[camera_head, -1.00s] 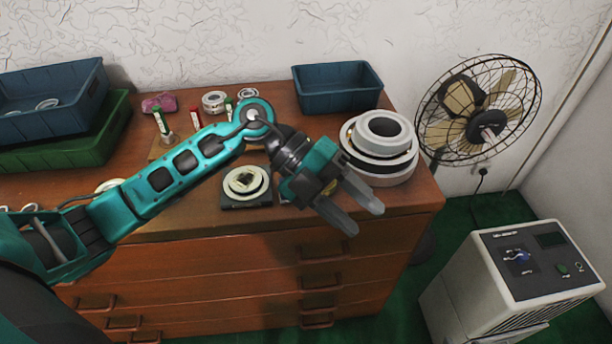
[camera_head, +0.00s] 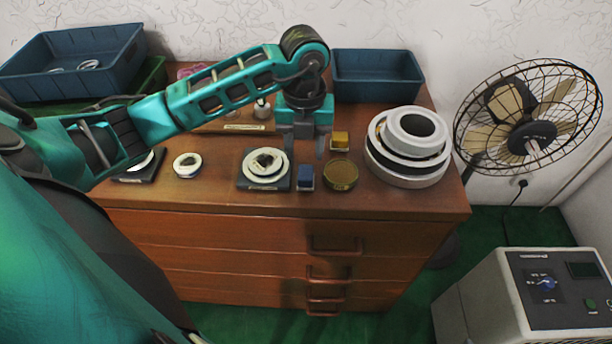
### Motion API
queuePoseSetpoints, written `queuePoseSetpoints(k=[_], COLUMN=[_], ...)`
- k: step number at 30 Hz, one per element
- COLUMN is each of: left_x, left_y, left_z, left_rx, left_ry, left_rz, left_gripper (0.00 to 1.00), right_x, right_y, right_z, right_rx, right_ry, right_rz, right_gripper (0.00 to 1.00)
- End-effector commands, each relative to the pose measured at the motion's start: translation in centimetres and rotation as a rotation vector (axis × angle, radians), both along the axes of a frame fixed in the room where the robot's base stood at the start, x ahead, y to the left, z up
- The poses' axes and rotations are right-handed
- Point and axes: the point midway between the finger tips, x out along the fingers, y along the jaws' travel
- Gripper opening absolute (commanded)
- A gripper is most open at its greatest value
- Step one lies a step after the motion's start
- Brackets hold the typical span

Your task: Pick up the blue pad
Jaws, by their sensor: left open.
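The blue pad (camera_head: 306,177) is a small dark blue block lying near the front edge of the wooden dresser top, between a black square plate with rings and a round brownish tin. My left gripper (camera_head: 305,148) is open, pointing down above the dresser, behind the blue pad in the picture. Its two fingers are apart with nothing seen between them. I cannot tell its exact height above the top. My right gripper is not in view.
A yellow block (camera_head: 340,140) stands just right of the fingers, with the tin (camera_head: 341,175) in front of it. The black plate (camera_head: 262,187) lies left of the pad. Large stacked rings (camera_head: 408,150) stand at right. Blue bins (camera_head: 376,76) stand at the back.

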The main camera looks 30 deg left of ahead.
Motion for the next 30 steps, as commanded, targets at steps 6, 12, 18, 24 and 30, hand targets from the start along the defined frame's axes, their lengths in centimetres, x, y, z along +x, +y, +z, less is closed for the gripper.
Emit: queuePoseSetpoints(k=[6,12,18,24,30], left_x=[-0.2,-0.1,-0.1,-0.1,-0.1], left_y=[-0.2,-0.3,-0.3,-0.3,-0.3], left_z=[-2.3,-5.0,-5.5,-5.5,-5.5], left_rx=[-0.002,-0.002,-0.001,-0.001,-0.001], left_ry=[0.005,0.003,-0.001,-0.001,-0.001], left_rz=[0.000,-0.001,-0.001,-0.001,-0.001], left_gripper=[0.47,0.47,0.47,0.37,0.18], right_x=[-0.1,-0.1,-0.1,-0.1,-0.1], right_y=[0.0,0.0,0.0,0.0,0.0], right_z=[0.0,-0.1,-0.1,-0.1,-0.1], right_rx=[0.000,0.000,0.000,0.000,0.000], right_ry=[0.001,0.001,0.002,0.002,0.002], right_rz=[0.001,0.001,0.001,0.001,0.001], right_gripper=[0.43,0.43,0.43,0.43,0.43])
